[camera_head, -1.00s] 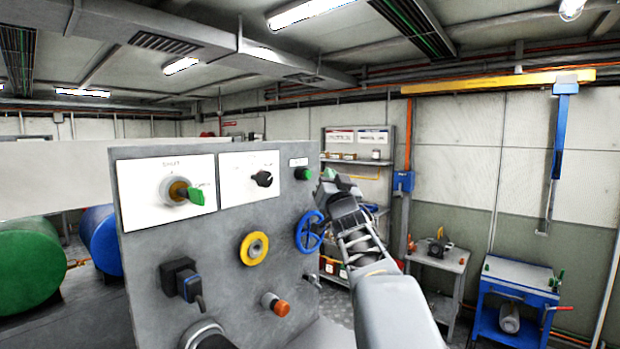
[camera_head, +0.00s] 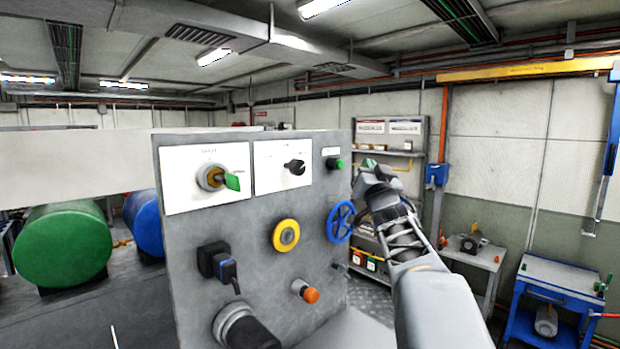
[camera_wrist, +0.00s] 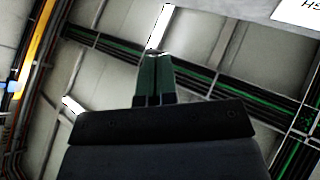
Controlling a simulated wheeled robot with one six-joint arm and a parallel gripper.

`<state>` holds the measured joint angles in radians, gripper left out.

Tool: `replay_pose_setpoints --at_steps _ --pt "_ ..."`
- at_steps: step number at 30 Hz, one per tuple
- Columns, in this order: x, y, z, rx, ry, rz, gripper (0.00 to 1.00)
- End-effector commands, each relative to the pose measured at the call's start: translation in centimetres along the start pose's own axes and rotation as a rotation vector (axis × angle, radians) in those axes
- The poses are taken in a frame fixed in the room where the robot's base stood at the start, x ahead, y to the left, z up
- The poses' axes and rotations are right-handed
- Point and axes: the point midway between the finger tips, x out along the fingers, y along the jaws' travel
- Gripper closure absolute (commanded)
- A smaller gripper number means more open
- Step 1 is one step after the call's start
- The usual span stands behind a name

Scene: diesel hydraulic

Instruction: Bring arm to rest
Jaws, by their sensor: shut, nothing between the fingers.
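My arm is raised to the right of the grey control panel (camera_head: 260,215) in the head view. My gripper (camera_head: 368,165) is at its upper end, near the panel's right edge and the blue handwheel (camera_head: 340,222); I cannot tell the exact gap. In the wrist view my gripper (camera_wrist: 154,57) has its two dark green fingers together, with nothing between them. It points up toward the ceiling. Part of the shelf rack behind is hidden by the arm.
The panel carries a green key switch (camera_head: 232,181), a black knob (camera_head: 295,167), a yellow ring (camera_head: 286,235) and an orange button (camera_head: 311,295). A shelf rack (camera_head: 420,135) stands behind. A grey table (camera_head: 480,257) and a blue workbench (camera_head: 560,275) stand at right. Green tank (camera_head: 62,245) at left.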

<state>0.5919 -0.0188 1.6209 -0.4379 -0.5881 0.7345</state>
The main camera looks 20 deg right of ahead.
Motion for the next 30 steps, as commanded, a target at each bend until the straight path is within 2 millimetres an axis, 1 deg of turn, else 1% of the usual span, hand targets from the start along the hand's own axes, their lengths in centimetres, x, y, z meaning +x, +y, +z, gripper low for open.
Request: replay_pose_setpoints --at_steps 5,8,9,11,13,14,15,16,17,18,20,21,23,24,25,26,27,29,30 --pt "0.0 0.0 0.0 -0.006 0.000 0.000 1.00" --pt "0.0 0.8 0.8 -0.060 -0.045 0.042 1.00" --pt "-0.2 1.5 1.8 -0.083 -0.089 0.080 1.00" --pt "-1.1 3.2 4.4 -0.114 -0.192 0.154 1.00" --pt "-3.2 5.1 8.0 -0.147 -0.350 0.248 1.00" --pt "-4.5 5.7 9.8 -0.161 -0.432 0.286 1.00" --pt "-6.6 5.8 12.1 -0.174 -0.550 0.324 1.00" --pt "-8.3 5.7 13.9 -0.180 -0.642 0.343 1.00" --pt "-10.2 5.2 15.4 -0.189 -0.731 0.357 1.00" --pt "-12.7 4.5 17.3 -0.200 -0.845 0.368 1.00" --pt "-16.6 3.0 19.8 -0.211 -1.016 0.360 1.00" --pt "-19.3 1.8 21.2 -0.217 -1.122 0.343 1.00" --pt "-23.3 0.0 22.8 -0.224 -1.272 0.307 1.00" --pt "-25.9 -1.3 23.7 -0.229 -1.364 0.277 1.00" --pt "-27.8 -2.3 24.1 -0.233 -1.428 0.251 1.00" --pt "-29.6 -3.1 24.5 -0.235 -1.488 0.225 1.00" --pt "-32.0 -4.3 24.9 -0.240 -1.563 0.189 1.00" --pt "-35.3 -5.9 25.3 -0.246 -1.659 0.133 1.00" --pt "-37.3 -6.9 25.4 -0.250 -1.711 0.095 1.00"
